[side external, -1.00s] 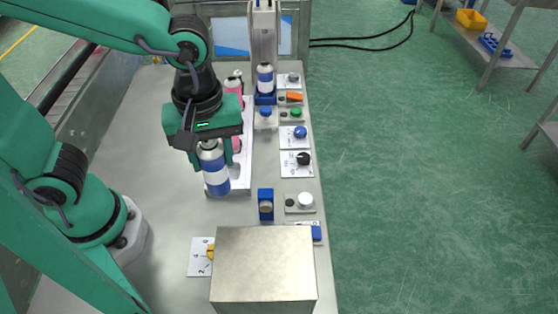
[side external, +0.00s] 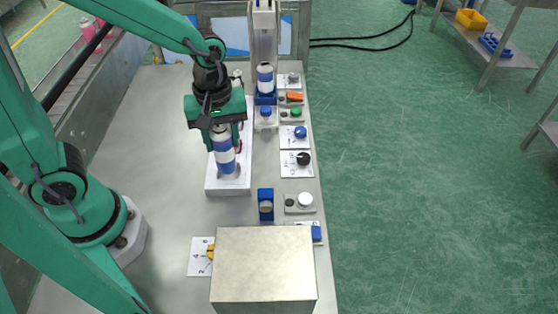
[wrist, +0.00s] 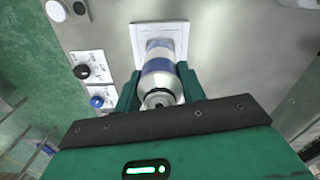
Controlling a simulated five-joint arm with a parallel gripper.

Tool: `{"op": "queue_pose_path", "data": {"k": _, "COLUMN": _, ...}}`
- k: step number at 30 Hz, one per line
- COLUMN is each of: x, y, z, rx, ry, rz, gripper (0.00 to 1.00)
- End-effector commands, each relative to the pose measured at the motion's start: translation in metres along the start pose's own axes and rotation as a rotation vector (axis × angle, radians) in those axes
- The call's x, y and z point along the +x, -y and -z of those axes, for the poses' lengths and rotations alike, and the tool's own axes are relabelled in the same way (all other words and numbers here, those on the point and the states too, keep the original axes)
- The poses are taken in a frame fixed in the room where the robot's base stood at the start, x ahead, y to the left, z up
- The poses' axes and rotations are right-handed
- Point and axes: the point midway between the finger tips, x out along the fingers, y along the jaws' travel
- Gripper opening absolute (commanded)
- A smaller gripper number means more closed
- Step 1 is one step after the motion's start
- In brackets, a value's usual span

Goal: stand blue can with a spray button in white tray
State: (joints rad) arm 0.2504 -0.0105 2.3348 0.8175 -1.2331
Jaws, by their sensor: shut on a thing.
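A blue can with white bands (side external: 224,152) is held over the near part of the white tray (side external: 231,189). My gripper (side external: 223,128) is shut on the can's upper part. The can leans a little in the side view, and I cannot tell whether its base touches the tray. In the wrist view the can (wrist: 160,72) sits between my fingers (wrist: 158,92), its metal top facing the camera and the tray rim (wrist: 184,38) beyond it. A spray button on this can is not clear to see. My gripper hides much of the tray's far part.
Another blue and white can (side external: 265,78) stands in the upright press at the back. Buttons and knobs (side external: 303,158) line the right edge. A blue holder (side external: 265,205) and a large metal box (side external: 264,265) stand nearer. The table left of the tray is clear.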

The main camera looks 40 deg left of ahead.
Motion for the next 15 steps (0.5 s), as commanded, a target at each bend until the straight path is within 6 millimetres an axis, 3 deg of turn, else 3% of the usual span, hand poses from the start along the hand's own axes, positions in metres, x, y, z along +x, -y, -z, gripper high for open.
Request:
{"op": "queue_pose_path", "data": {"k": 4, "x": 0.006, "y": -0.002, "z": 0.01, "rx": -0.001, "ry": 0.0, "rz": 0.0, "gripper": 0.13}}
{"op": "queue_pose_path", "data": {"k": 15, "x": 0.015, "y": -0.002, "z": 0.011, "rx": 0.001, "ry": 0.001, "rz": 0.002, "gripper": 0.13}}
